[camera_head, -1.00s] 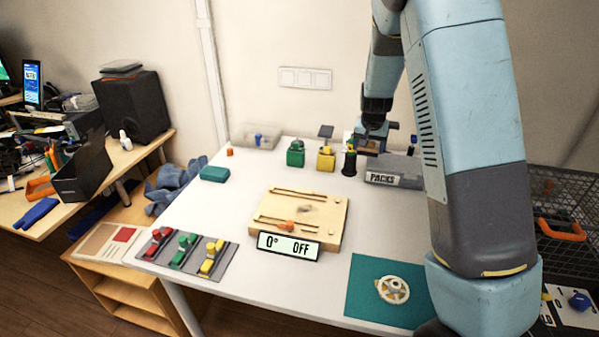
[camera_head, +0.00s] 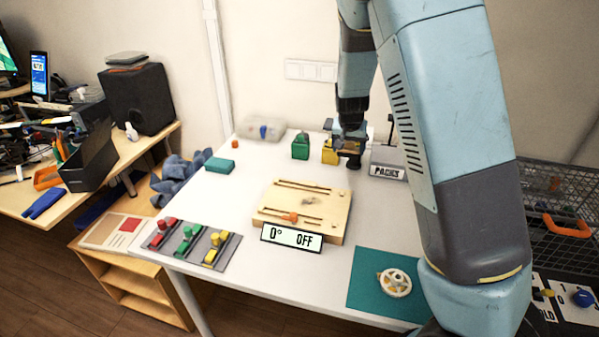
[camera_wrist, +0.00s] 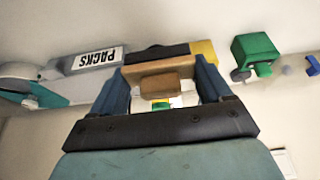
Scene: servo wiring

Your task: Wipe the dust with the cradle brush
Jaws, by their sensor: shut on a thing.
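My gripper (camera_wrist: 160,88) is at the back of the white table. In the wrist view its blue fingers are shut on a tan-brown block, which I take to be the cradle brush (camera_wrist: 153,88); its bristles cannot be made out. The wooden board (camera_head: 335,225) lies mid-table with two slots. A small grey-brown smudge, apparently the dust (camera_head: 309,201), is on its top, apart from my gripper.
A display reading "0° OFF" (camera_head: 291,238) stands at the board's front. A green block (camera_head: 300,147), a yellow block (camera_head: 329,153) and a PACKS box (camera_head: 388,171) line the back. A tray of coloured pieces (camera_head: 190,246) is front left; a white wheel (camera_head: 396,282) lies on a teal mat (camera_head: 366,293).

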